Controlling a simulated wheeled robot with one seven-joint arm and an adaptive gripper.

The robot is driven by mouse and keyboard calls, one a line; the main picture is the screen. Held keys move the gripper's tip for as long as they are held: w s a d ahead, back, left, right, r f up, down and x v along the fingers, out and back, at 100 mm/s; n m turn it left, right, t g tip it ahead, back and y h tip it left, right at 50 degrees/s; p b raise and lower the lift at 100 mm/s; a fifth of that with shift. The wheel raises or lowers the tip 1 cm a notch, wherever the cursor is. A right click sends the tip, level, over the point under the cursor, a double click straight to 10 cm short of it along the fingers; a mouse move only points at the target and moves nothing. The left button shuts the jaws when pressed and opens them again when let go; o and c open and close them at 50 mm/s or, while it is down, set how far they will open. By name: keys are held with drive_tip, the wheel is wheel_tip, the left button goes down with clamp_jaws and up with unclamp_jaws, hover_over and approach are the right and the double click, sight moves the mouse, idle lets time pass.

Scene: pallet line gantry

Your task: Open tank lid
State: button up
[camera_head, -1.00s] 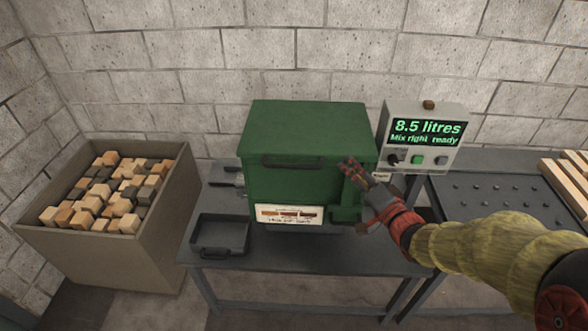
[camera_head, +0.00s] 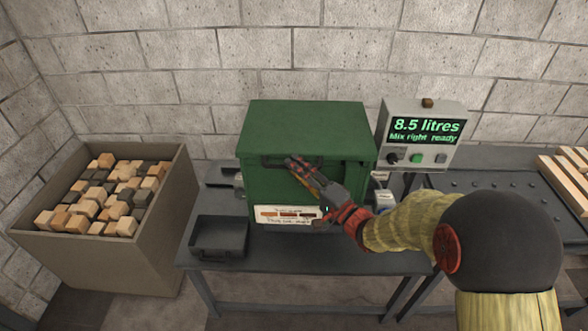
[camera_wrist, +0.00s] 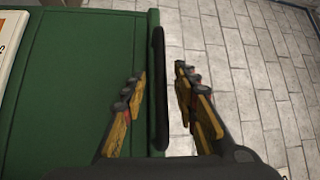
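The green tank (camera_head: 275,195) stands on a dark table, its flat green lid (camera_head: 305,128) closed on top. A dark bar handle (camera_head: 275,161) runs along the lid's front edge. My gripper (camera_head: 297,163) is at the right part of this handle, in front of the tank. In the wrist view the handle (camera_wrist: 160,85) lies between the two spread fingers of my gripper (camera_wrist: 160,80), with a visible gap on the right side. The fingers are open, and the forearm hides part of the tank's right front.
A control box (camera_head: 424,135) behind at right reads "8.5 litres, Mix right ready". A black tray (camera_head: 219,238) sits on the table (camera_head: 300,255) at left. A bin (camera_head: 150,225) of wooden blocks stands further left, and a dotted dark bench (camera_head: 490,190) at right.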

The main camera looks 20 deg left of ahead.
drive_tip(key=shift+w+a+r, duration=0.1)
drive_tip(key=shift+w+a, duration=0.15)
drive_tip(key=shift+a, duration=0.1)
drive_tip(key=shift+c, duration=0.3)
clamp_jaws()
idle(0.5)
